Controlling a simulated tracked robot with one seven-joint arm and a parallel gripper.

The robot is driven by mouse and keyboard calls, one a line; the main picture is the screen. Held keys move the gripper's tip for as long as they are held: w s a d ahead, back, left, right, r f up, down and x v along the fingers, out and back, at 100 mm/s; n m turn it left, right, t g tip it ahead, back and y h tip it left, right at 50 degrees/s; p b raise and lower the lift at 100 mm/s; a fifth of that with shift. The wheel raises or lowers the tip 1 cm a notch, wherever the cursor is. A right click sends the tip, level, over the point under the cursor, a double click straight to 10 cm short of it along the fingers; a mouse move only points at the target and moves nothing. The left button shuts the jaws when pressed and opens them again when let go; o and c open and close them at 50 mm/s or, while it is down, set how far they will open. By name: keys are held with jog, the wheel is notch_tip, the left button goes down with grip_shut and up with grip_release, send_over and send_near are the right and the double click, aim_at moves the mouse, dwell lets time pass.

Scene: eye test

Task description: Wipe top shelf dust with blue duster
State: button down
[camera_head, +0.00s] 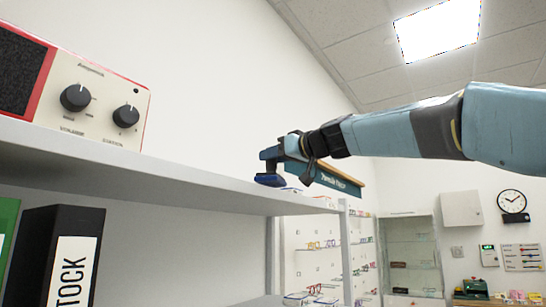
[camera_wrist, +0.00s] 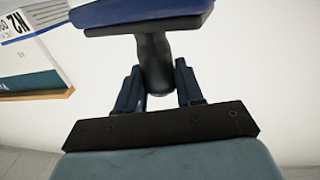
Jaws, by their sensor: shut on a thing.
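A blue duster (camera_head: 270,181) is at the right part of the white top shelf (camera_head: 120,156), low over its surface; I cannot tell whether it touches. In the wrist view the blue duster head (camera_wrist: 140,12) is at the top, with its dark handle coming down between my fingers. My gripper (camera_head: 290,150) is shut on this handle, and its two fingers (camera_wrist: 158,88) show on either side of it. My arm reaches in from the right. No dust can be made out on the shelf; its top is seen nearly edge-on.
A red-and-cream amplifier (camera_head: 92,98) with black knobs stands on the shelf's left. Below are a black STOCK binder (camera_head: 62,250) and part of a green one (camera_head: 6,235). A teal sign (camera_head: 335,180) hangs on the wall behind my gripper. Racks of glasses (camera_head: 318,245) stand beyond.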

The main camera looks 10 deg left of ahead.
jog(key=shift+f, duration=0.75)
jog(key=shift+a, duration=0.1)
